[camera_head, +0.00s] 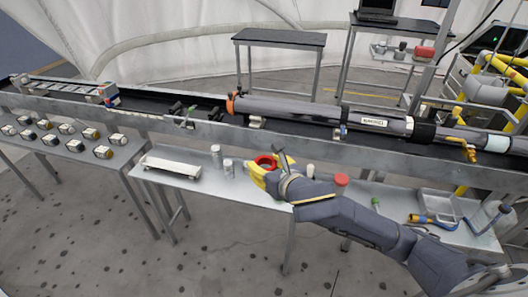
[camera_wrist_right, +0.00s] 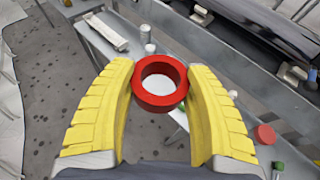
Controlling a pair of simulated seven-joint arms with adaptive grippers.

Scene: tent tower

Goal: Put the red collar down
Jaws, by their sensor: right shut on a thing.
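The red collar (camera_head: 267,159) is a short thick ring with an open centre. In the right wrist view the collar (camera_wrist_right: 158,102) sits between the tips of the yellow fingers. My right gripper (camera_head: 264,166) is shut on it, with a finger on each side. In the head view both are over the grey side table (camera_head: 222,186); I cannot tell how high above it the collar is. The pale table surface shows through the ring's hole. My left gripper is not in view.
Two small grey cylinders (camera_head: 216,155) and a long white tray (camera_head: 171,167) stand left of the collar. A white cylinder (camera_head: 310,171) and a red-topped piece (camera_head: 341,180) stand to the right. The long rail with the large grey tube (camera_head: 290,108) runs behind the table.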

